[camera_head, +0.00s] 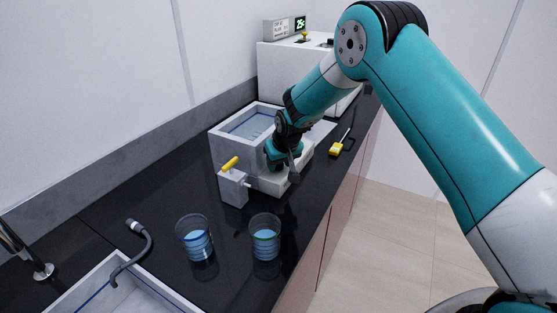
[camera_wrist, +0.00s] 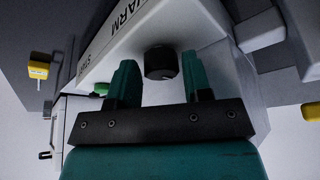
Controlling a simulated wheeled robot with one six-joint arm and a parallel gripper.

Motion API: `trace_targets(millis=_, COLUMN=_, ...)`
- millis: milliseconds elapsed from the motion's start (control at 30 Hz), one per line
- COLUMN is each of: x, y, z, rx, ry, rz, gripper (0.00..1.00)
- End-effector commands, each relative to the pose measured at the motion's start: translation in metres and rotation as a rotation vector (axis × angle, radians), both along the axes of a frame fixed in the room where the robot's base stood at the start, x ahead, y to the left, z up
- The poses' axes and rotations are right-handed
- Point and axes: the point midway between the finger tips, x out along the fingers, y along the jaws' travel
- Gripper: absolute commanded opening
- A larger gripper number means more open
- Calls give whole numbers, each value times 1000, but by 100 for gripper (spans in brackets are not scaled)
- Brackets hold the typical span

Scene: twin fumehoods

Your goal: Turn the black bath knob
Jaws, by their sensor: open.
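The black bath knob (camera_wrist: 161,63) is a short round cylinder on the white front panel of the bath, seen in the wrist view. My gripper (camera_wrist: 158,75) is open, with one teal finger on either side of the knob in the picture and gaps between. I cannot tell whether the fingertips reach around it or stop short. In the head view the bath (camera_head: 228,155) is a grey-white box with water inside. There my gripper (camera_head: 284,166) is at its front side, and the knob is hidden.
Two glasses with blue liquid (camera_head: 195,240) (camera_head: 266,238) stand on the black counter (camera_head: 150,185) nearby. A yellow device (camera_head: 336,148) lies beyond my gripper. A green button (camera_wrist: 101,88) shows left of the fingers.

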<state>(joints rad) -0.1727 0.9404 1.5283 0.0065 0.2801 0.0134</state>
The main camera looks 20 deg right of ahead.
Motion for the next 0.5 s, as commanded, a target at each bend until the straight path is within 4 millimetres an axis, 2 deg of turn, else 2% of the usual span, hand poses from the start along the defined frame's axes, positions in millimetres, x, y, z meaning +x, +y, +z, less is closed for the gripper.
trace_targets(millis=300, x=1, y=1, z=-3, rx=0, ry=0, rz=1, gripper=45)
trace_targets(millis=433, x=1, y=1, z=-2, rx=0, ry=0, rz=1, gripper=15)
trace_targets(millis=467, x=1, y=1, z=-2, rx=0, ry=0, rz=1, gripper=10)
trace_targets(millis=500, x=1, y=1, z=-2, rx=0, ry=0, rz=1, gripper=11)
